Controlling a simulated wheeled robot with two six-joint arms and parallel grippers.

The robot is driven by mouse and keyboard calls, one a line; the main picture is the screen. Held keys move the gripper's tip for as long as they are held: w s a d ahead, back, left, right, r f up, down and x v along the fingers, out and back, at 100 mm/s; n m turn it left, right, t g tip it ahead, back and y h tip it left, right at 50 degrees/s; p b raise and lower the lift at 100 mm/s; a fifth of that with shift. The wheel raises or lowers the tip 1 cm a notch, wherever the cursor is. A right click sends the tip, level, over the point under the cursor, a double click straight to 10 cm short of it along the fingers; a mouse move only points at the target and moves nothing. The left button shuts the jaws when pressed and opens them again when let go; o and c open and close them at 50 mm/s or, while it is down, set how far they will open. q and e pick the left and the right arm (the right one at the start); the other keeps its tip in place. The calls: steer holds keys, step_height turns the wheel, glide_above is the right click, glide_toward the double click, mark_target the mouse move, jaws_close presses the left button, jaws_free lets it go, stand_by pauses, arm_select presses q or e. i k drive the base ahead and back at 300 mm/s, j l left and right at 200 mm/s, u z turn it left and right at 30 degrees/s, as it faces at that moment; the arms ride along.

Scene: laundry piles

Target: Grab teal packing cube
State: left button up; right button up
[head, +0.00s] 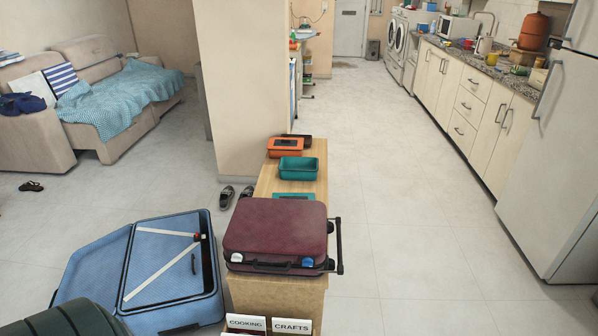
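A teal open-topped box (298,174) sits on a narrow wooden bench (265,185), behind a maroon suitcase; it looks like the teal packing cube. A flat teal piece (293,196) lies on the bench between that box and the suitcase, partly hidden by the suitcase; I cannot tell whether it is a lid or a separate item. Neither of my grippers is in view.
The closed maroon suitcase (277,228) covers the bench's near end. An orange case (283,148) and a dark item (300,140) lie behind the teal box. An open blue suitcase (105,262) and a dark green ribbed object (62,320) are at left. Floor at right is clear.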

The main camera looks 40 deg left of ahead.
mark_target(290, 168)
steer(key=i+l, duration=0.3)
steer(key=i, duration=0.2)
steer(key=i+l+z, duration=0.1)
steer(key=i+l, duration=0.2)
steer(key=i, duration=0.25)
steer(key=i+l, duration=0.3)
steer(key=i, duration=0.2)
steer(key=i+j+u, duration=0.1)
steer(key=i+u, duration=0.15)
steer(key=i, duration=0.3)
steer(key=i+u, duration=0.3)
steer(key=i, duration=0.2)
steer(key=i+l+u, duration=0.1)
steer(key=i+u, duration=0.15)
steer(key=i, duration=0.3)
steer(key=i+l+u, duration=0.25)
steer(key=i, duration=0.25)
steer(key=i+u, duration=0.5)
steer(key=i+l+u, duration=0.25)
steer(key=i+u, duration=0.25)
steer(key=i+l+u, duration=0.3)
steer(key=u, duration=0.15)
steer(key=i+l+u, duration=0.3)
steer(key=l+u, duration=0.2)
